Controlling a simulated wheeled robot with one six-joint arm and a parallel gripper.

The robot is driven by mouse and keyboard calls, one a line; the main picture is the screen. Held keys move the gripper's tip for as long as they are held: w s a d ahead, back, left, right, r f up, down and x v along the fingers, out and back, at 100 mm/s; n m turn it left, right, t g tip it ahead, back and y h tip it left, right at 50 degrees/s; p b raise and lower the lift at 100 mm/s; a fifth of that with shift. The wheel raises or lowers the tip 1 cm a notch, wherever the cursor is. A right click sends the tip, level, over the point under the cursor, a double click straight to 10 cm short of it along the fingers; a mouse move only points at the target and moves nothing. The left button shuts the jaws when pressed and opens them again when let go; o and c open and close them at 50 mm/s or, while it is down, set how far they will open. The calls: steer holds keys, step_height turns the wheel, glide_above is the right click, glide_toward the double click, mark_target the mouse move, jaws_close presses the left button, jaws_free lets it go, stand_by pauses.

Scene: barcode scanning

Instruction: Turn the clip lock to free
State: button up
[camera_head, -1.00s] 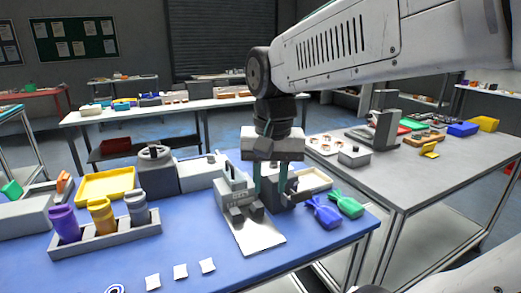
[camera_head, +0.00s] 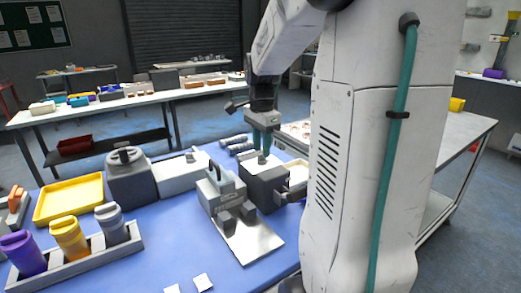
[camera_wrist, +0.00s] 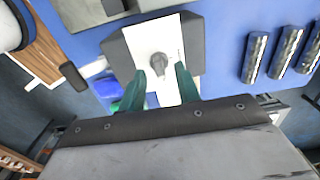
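The clip lock, as I take it, is a dark grey box (camera_head: 262,190) with a white top plate. A small grey knob (camera_wrist: 156,64) stands on the plate in the wrist view, with its pointer end toward the bottom of the picture. My gripper (camera_head: 263,146) points down over the box. In the wrist view its two teal fingers (camera_wrist: 160,74) are apart, with the knob showing between and just beyond their tips. I cannot tell whether either finger touches it. Marks on the plate are too small to read.
A grey press-like device (camera_head: 222,192) with a metal plate (camera_head: 250,240) stands close left of the box. Several dark cylinders (camera_wrist: 290,52) lie beside it. A yellow tray (camera_head: 70,198) and a rack of coloured cups (camera_head: 92,252) are further left. My arm hides the table's right side.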

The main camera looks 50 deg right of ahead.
steer(key=shift+f, duration=0.8)
jaws_close()
